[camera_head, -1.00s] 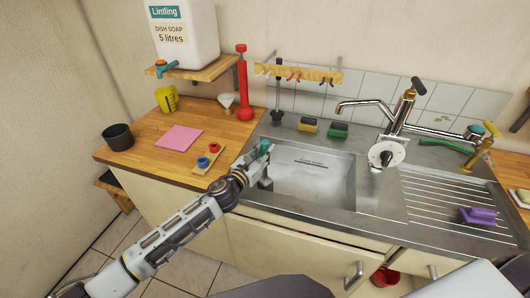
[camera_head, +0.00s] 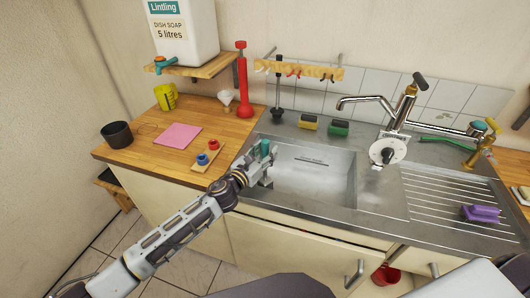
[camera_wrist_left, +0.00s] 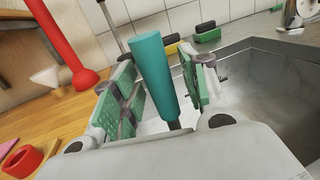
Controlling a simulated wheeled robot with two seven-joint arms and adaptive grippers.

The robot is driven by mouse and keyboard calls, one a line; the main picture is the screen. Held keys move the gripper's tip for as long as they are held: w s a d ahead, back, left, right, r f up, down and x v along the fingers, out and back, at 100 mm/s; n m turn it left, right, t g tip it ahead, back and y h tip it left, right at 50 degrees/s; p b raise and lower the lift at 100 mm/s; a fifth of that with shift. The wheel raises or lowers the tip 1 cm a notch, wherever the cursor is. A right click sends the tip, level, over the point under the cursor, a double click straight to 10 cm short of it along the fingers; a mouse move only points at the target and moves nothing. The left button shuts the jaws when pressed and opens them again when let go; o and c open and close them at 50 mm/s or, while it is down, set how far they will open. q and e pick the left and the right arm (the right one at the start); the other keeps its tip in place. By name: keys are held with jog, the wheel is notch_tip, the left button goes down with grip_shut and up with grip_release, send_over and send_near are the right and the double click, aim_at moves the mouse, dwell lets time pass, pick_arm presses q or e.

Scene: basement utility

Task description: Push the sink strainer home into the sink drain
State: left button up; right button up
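The sink strainer shows as a teal, upright, slightly tilted handle (camera_head: 265,148) with a dark stem below it. It stands at the left end of the sink basin (camera_head: 330,184). In the left wrist view the teal handle (camera_wrist_left: 157,75) rises between the green finger pads of the left gripper (camera_wrist_left: 165,95). The lower end of the strainer is hidden behind the gripper's palm. I cannot make out the sink drain. My right gripper is not in view.
A tap (camera_head: 398,120) stands behind the sink. Sponges (camera_head: 308,122) lie on the back ledge, and a purple item (camera_head: 480,214) lies on the drainboard. A red plunger-like tool (camera_head: 242,80) and a wooden block with coloured rings (camera_head: 206,159) are on the counter to the left.

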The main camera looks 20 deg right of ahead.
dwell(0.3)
pick_arm(q)
jog(key=shift+s+a, duration=0.1)
jog(key=shift+v, duration=5.9)
